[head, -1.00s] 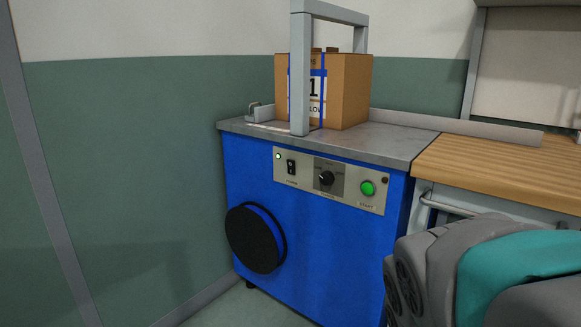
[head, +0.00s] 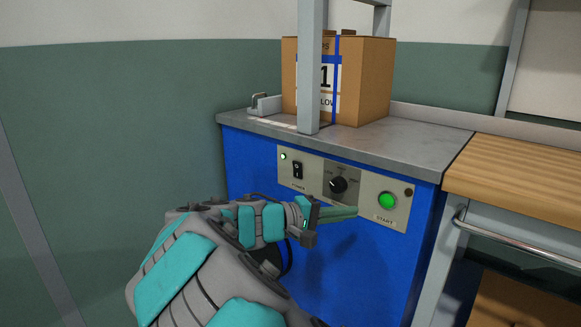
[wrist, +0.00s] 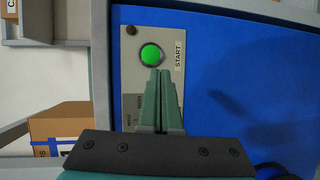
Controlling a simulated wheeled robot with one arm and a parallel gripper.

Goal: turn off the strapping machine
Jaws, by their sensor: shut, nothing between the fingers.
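The blue strapping machine (head: 330,262) has a control panel on its front. The panel holds a small lit green lamp (head: 284,156), a black power switch (head: 297,170), a black dial (head: 338,185) and a green START button (head: 387,201). My gripper (head: 354,212) is shut and empty, in front of the panel, with its fingertips below the dial and left of the START button in the head view. In the wrist view the closed fingers (wrist: 161,80) point at the START button (wrist: 151,55); I cannot tell whether they touch it. The power switch is not visible in the wrist view.
A strapped cardboard box (head: 365,82) stands on the machine's grey top (head: 420,142) behind the grey arch (head: 310,70). A wooden bench (head: 520,175) with a metal rail (head: 510,239) adjoins on the right. A green and white wall (head: 120,120) is behind on the left.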

